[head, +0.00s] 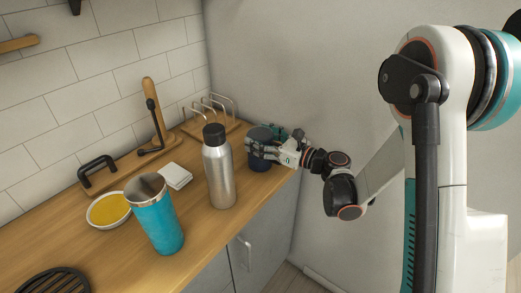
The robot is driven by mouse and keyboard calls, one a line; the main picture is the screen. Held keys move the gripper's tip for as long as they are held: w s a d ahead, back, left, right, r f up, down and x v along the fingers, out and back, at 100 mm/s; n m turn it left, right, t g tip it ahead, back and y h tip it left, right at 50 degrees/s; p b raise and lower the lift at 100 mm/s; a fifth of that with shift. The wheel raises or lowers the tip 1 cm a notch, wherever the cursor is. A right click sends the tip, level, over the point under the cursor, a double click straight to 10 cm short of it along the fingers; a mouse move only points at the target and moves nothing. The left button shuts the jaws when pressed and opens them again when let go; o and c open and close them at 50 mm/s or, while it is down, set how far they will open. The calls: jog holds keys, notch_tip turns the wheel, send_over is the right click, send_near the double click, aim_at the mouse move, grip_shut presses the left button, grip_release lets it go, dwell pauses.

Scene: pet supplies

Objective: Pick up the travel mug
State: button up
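A dark blue cup-shaped mug (259,134) stands on the wooden counter near its right end, by the wall. My gripper (262,149) is at this mug, with fingers across its front and right side. The fingers overlap the mug, and I cannot tell whether they are closed on it or only around it. A teal tumbler (158,222) with a steel rim stands upright and open-topped at the front of the counter, apart from my gripper. The task's travel mug could be either one; no label shows.
A silver bottle (219,178) with a black cap stands just left of my gripper. A bowl of yellow content (108,210), a white block (175,176), a wire rack on wood (212,116) and a black round grate (55,282) are on the counter (105,260). The tiled wall closes the back.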

jog(key=c, duration=0.5)
jog(key=shift+o, duration=0.2)
